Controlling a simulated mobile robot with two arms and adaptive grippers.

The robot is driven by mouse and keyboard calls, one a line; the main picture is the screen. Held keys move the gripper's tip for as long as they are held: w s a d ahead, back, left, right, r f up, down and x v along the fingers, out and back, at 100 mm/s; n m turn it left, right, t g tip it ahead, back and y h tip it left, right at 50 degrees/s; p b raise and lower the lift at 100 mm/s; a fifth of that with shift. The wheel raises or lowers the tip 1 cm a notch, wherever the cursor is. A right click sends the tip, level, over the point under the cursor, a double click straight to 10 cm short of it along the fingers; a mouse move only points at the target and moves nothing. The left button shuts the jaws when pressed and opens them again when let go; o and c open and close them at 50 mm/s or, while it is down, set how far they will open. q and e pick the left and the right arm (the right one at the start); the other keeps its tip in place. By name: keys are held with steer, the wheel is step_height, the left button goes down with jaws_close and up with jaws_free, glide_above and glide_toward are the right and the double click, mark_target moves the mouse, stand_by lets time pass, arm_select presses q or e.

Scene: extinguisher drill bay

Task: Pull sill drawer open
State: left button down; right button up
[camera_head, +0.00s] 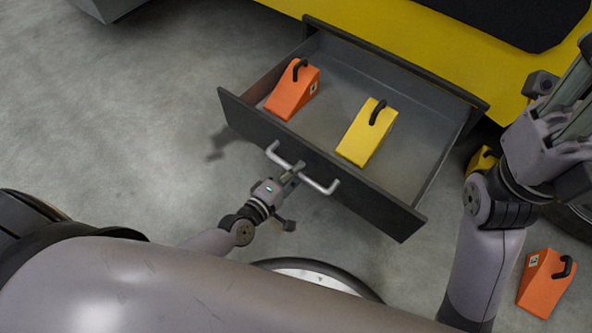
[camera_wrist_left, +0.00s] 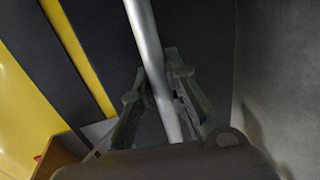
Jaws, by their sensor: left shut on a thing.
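The sill drawer (camera_head: 320,165) is a dark grey drawer standing well out from the yellow body in the head view. Its silver bar handle (camera_head: 319,185) is on the front panel. My left gripper (camera_head: 292,172) is shut on the handle near its middle. In the left wrist view the handle (camera_wrist_left: 146,50) runs between the two fingers of my left gripper (camera_wrist_left: 160,95). An orange wedge (camera_head: 291,94) and a yellow wedge (camera_head: 362,140), each with a black grip, lie inside the drawer. My right arm is at the right of the head view; its fingertips are not clearly visible.
The yellow body (camera_head: 410,45) with a black panel is behind the drawer. An orange wedge (camera_head: 544,284) lies on the floor at the lower right. A yellow wedge (camera_head: 481,160) is partly hidden behind my right arm. The concrete floor (camera_head: 120,120) at the left is clear.

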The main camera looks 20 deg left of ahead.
mark_target(306, 159)
arm_select(q)
steer(key=shift+w, duration=0.1)
stand_by(0.3)
steer(key=x, duration=0.2)
steer(key=r+x, duration=0.1)
steer(key=x, duration=0.4)
steer(key=shift+w+d+r, duration=0.1)
steer(key=shift+w+r, duration=0.05)
steer(key=c, duration=1.6)
jaws_free()
steer(key=shift+o, duration=0.2)
steer(key=v, duration=1.2)
